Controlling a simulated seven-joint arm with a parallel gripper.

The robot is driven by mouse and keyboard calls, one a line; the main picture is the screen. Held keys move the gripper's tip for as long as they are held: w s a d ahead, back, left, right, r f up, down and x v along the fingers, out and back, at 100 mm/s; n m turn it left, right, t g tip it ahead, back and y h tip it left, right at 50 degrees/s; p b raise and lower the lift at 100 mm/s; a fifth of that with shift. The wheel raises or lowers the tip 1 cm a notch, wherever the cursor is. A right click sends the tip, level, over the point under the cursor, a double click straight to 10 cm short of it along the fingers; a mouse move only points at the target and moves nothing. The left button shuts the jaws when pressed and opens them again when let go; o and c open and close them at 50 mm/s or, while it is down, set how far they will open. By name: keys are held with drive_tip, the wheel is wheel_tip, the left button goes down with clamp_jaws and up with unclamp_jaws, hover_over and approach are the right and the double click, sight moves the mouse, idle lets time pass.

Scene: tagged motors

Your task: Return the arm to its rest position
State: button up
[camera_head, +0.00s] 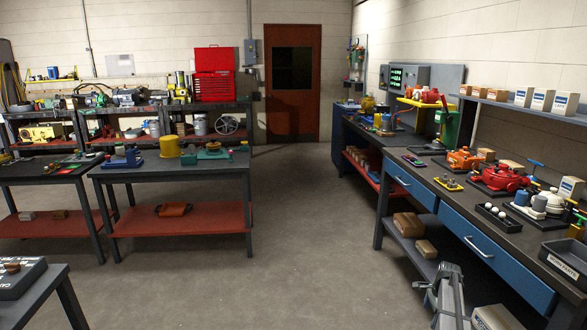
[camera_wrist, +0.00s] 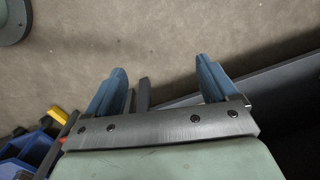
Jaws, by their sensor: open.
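My gripper (camera_wrist: 162,75) shows in the wrist view with its two blue fingers wide apart. Nothing is between the fingers except bare floor (camera_wrist: 165,35) seen farther below and a dark upright bar close to the left finger. The gripper is open and empty. In the head view a pale grey jointed part, which looks like my arm (camera_head: 450,297), stands at the bottom right, in front of the workbench. The fingertips cannot be made out there.
The right workbench (camera_head: 407,181) holds red and orange motors (camera_head: 497,178), a white-and-blue one and a labelled dark tray (camera_head: 566,262). A blue bin (camera_wrist: 35,150) lies at the wrist view's lower left. A dark edge (camera_wrist: 275,78) runs close by the right finger. The central floor (camera_head: 310,230) is clear.

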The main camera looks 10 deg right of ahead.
drive_tip(key=s+a+f+n+g, duration=0.1)
drive_tip(key=s+a+f+n, duration=0.2)
drive_tip(key=s+a+f, duration=0.45)
drive_tip(key=s+a+f+n+g+y, duration=0.1)
drive_tip(key=s+a+f+n, duration=0.3)
drive_tip(key=a, duration=0.7)
drive_tip(key=s+a+f+n+g, duration=0.1)
drive_tip(key=s+a+f+n, duration=0.1)
drive_tip(key=s+a+f, duration=0.6)
drive_tip(key=s+a+f+n+g, duration=0.1)
drive_tip(key=s+a+n, duration=0.2)
drive_tip(key=s, duration=0.6)
drive_tip(key=s+a+f+n+g+h, duration=0.1)
drive_tip(key=s+a+n, duration=0.3)
drive_tip(key=s+a, duration=0.4)
drive_tip(key=s+a+f+n+g, duration=0.2)
drive_tip(key=s+a+n, duration=0.2)
drive_tip(key=s, duration=0.8)
drive_tip(key=shift+s+a+g, duration=0.25)
drive_tip(key=shift+a+g, duration=0.15)
drive_tip(key=shift+a, duration=0.5)
drive_tip(key=shift+c, duration=0.2)
